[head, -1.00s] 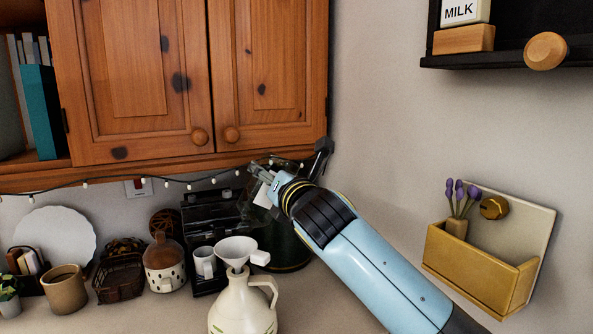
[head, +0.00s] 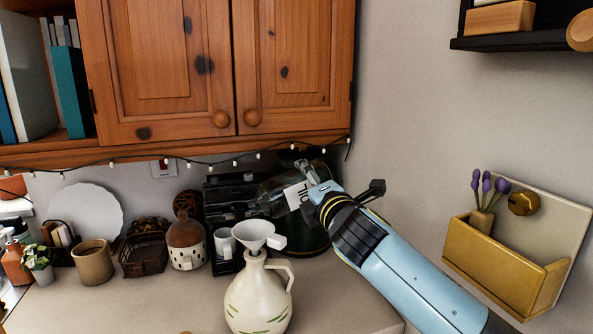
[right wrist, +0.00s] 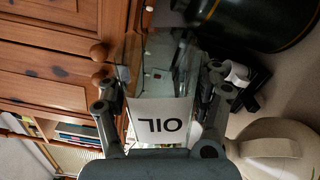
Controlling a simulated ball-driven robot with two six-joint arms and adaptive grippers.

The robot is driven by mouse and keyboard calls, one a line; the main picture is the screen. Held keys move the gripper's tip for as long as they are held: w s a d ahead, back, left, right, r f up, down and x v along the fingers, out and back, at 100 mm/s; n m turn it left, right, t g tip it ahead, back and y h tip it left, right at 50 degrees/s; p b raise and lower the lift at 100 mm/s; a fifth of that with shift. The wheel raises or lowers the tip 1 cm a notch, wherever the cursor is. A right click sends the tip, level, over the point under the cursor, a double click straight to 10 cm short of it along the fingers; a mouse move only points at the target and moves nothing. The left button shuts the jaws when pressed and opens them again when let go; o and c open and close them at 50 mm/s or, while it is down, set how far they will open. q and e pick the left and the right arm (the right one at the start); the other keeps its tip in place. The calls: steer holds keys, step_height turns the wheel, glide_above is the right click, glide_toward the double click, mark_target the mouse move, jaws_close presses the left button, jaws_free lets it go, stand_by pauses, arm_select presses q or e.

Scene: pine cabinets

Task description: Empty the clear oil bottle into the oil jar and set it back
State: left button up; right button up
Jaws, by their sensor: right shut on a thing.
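The clear oil bottle (head: 270,194) is held in my right gripper (head: 308,182), above and behind the oil jar. It lies tilted well over, and its white OIL label (head: 297,194) faces the camera. In the right wrist view the bottle (right wrist: 165,62) sits between both fingers (right wrist: 162,100), its label upside down. I cannot tell how much oil is in it. The oil jar (head: 257,303) is cream with green marks and a side handle, and stands on the counter. A white funnel (head: 254,233) sits in its mouth. The bottle and funnel are apart. My left gripper is out of view.
A pine cabinet (head: 170,75) with a string of lights hangs close above the bottle. A dark green round container (head: 315,238) and a black rack (head: 222,195) with a white mug stand behind. A yellow wall box (head: 500,262) is at right.

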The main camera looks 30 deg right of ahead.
mark_target(264, 185)
steer(key=f+m+b, duration=0.1)
steer(key=b, duration=0.1)
steer(key=d+f+m+b, duration=0.1)
steer(key=f, duration=0.1)
steer(key=shift+s+f+m+b, duration=0.15)
steer(key=shift+f+m+b, duration=0.15)
steer(key=shift+m+b, duration=0.1)
steer(key=m+b, duration=0.4)
steer(key=shift+f, duration=0.25)
steer(key=a+m+b, duration=0.1)
steer(key=a+m, duration=0.1)
steer(key=m, duration=0.1)
steer(key=w+a+r+m+b, duration=0.1)
steer(key=m, duration=0.2)
steer(key=a+r+m+b, duration=0.1)
steer(key=a+m, duration=0.1)
steer(key=m, duration=0.1)
steer(key=shift+w+a+m, duration=0.2)
steer(key=shift+a+m, duration=0.1)
steer(key=shift+a, duration=0.05)
steer(key=a+r+m, duration=0.2)
steer(key=a+m, duration=0.1)
steer(key=shift+w+a+r, duration=0.15)
steer(key=shift+w+r, duration=0.15)
steer(key=shift+w, duration=0.1)
steer(key=shift+w+a+r+m, duration=0.1)
steer(key=shift+a+r+m, duration=0.2)
steer(key=shift+m, duration=0.3)
step_height(264, 185, up, 4)
steer(key=p, duration=0.4)
